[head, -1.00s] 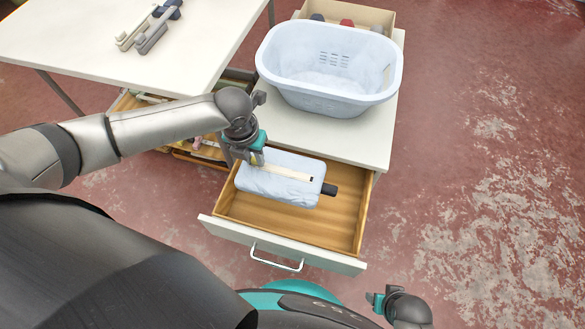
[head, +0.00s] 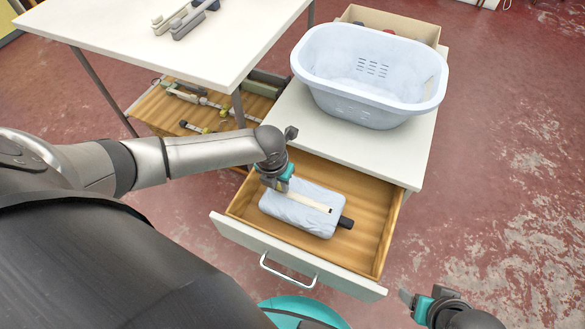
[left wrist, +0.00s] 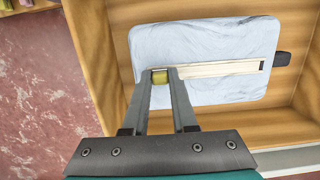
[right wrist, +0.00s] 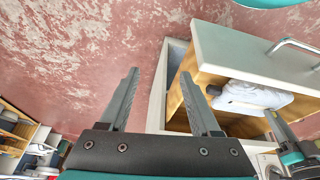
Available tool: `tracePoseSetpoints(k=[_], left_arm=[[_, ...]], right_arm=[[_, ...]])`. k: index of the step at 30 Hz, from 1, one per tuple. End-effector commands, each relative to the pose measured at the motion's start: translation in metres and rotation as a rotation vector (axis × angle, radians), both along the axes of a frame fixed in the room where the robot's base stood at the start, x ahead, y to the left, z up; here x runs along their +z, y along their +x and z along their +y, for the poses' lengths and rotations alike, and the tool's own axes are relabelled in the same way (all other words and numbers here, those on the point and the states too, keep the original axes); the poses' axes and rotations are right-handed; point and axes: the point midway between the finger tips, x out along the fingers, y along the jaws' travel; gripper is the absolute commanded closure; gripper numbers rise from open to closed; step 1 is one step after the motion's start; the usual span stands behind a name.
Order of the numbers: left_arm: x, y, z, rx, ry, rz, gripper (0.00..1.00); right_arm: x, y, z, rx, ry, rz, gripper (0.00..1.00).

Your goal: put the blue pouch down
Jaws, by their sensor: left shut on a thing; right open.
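The blue pouch (head: 290,212) is pale blue, flat and wrinkled, with a cream strip along it and a dark tab at its right end. It is inside the open wooden drawer (head: 372,245); I cannot tell whether it rests on the bottom. My left gripper (head: 283,187) is over the pouch's left end. In the left wrist view the left fingers (left wrist: 160,76) are shut on a small yellow part at the end of the strip on the pouch (left wrist: 215,37). My right gripper (head: 415,301) is open and empty, outside the drawer's right front corner.
A pale laundry basket (head: 370,100) stands on the white cabinet top (head: 405,150) behind the drawer. A white table (head: 190,60) is at the back left, with a lower shelf of tools (head: 205,100). Red floor is clear on the right.

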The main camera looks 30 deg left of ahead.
Motion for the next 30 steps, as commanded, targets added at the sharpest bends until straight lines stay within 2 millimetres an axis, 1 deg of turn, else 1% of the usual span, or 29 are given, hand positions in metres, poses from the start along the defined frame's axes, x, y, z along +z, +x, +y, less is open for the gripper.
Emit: tracePoseSetpoints(k=[1, 3, 4, 9, 11, 15, 23, 30], left_arm=[[-0.01, 0.0, -0.001, 0.001, -0.001, 0.001, 1.0], [-0.018, 0.0, -0.001, 0.0, -0.002, 0.0, 1.0], [-0.015, 0.008, 0.0, 0.001, -0.002, -0.005, 1.0], [-0.014, 0.03, 0.001, 0.001, -0.002, -0.003, 1.0], [-0.014, 0.034, 0.002, 0.0, 0.0, -0.002, 1.0], [-0.013, 0.041, 0.002, 0.0, 0.0, -0.002, 1.0], [-0.013, 0.048, 0.002, 0.0, -0.001, -0.001, 1.0], [-0.013, 0.066, 0.003, 0.0, -0.001, -0.003, 1.0]], right_arm=[[0.005, 0.0, 0.0, 0.0, 0.002, -0.014, 0.36], [0.015, 0.0, 0.0, -0.001, 0.003, -0.028, 0.36], [0.02, 0.0, 0.0, -0.001, 0.004, -0.033, 0.36], [0.044, -0.003, 0.0, -0.001, 0.009, -0.069, 0.36], [0.038, 0.003, 0.005, 0.01, 0.024, -0.102, 0.36], [0.037, 0.012, 0.014, 0.024, 0.05, -0.165, 0.36], [0.035, 0.02, 0.022, 0.037, 0.075, -0.225, 0.36], [0.031, 0.037, 0.043, 0.063, 0.143, -0.375, 0.36]])
